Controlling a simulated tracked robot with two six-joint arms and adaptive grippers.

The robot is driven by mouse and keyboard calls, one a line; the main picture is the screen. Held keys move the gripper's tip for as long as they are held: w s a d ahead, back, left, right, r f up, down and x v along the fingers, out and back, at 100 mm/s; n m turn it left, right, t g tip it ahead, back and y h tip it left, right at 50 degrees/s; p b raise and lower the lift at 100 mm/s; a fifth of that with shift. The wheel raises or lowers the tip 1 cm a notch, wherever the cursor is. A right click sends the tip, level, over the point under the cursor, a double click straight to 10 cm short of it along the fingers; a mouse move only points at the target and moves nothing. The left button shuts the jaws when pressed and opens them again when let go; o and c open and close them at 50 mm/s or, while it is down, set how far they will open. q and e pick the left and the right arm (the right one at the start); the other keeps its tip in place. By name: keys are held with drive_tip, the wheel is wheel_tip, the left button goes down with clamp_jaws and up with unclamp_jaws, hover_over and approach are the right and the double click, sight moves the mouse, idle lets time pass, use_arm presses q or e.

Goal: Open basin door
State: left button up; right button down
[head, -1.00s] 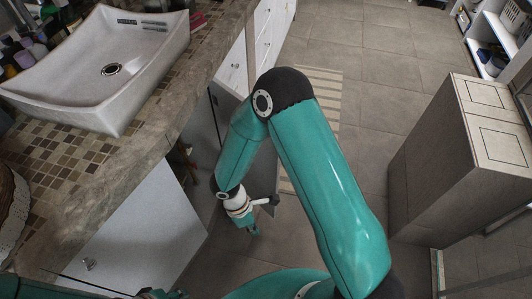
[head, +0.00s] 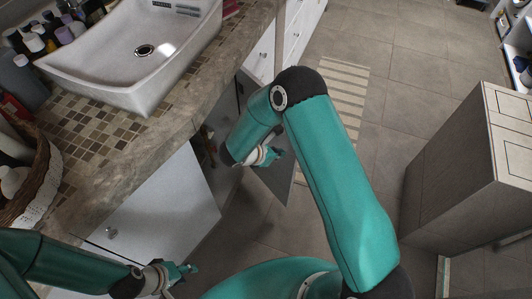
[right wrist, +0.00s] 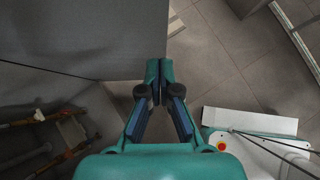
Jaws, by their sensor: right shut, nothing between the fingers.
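The basin (head: 140,60) is a white sink on a stone counter. Below it, one cabinet door (head: 272,182), a grey panel, stands out from the cabinet beside an opening with brown items inside. Another pale door panel (head: 165,205) with a small round knob (head: 111,232) is further left. My right gripper (head: 272,155) is at the grey door; in the right wrist view, its closed, empty fingers (right wrist: 160,70) are by the edge of the grey panel (right wrist: 95,40). Contact is unclear. My left gripper (head: 190,268) is low at the front, right of the knob; its finger gap is unclear.
Bottles (head: 62,28) and a wicker basket (head: 38,175) stand on the counter. A striped mat (head: 335,100) lies on the tiled floor, which is open between the cabinets.

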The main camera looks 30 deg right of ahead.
sight(289, 147)
use_arm(q)
drive_tip(key=shift+r+p, duration=0.6)
drive_tip(key=shift+r, duration=0.1)
use_arm(e)
drive_tip(key=d, duration=0.4)
drive_tip(key=shift+w+d+f, duration=0.2)
drive_tip(key=shift+w+f, duration=0.05)
drive_tip(key=shift+w, duration=0.1)
